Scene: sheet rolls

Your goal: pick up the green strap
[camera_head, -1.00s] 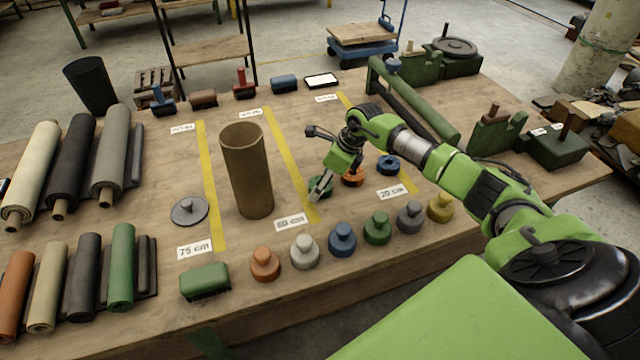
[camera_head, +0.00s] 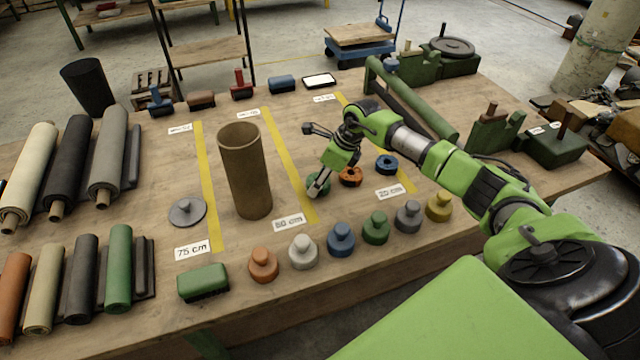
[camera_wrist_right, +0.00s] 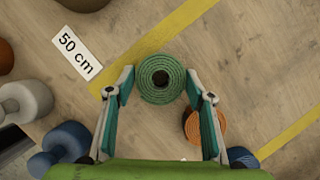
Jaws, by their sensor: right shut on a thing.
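In the head view the green strap (camera_head: 322,179) is partly hidden by the gripper, by the yellow line. My right gripper (camera_wrist_right: 160,84) has one finger on each side of the roll and is shut on it. In the head view my right gripper (camera_head: 317,188) points down at the tabletop. I cannot tell whether the roll is clear of the table. My left gripper is not in view.
An orange strap roll (camera_head: 351,177) and a blue one (camera_head: 386,164) lie close to the right. A tall brown tube (camera_head: 246,180) stands to the left. Several knobbed weights, including a blue one (camera_head: 341,239), line the front. A green rail (camera_head: 412,98) stands behind.

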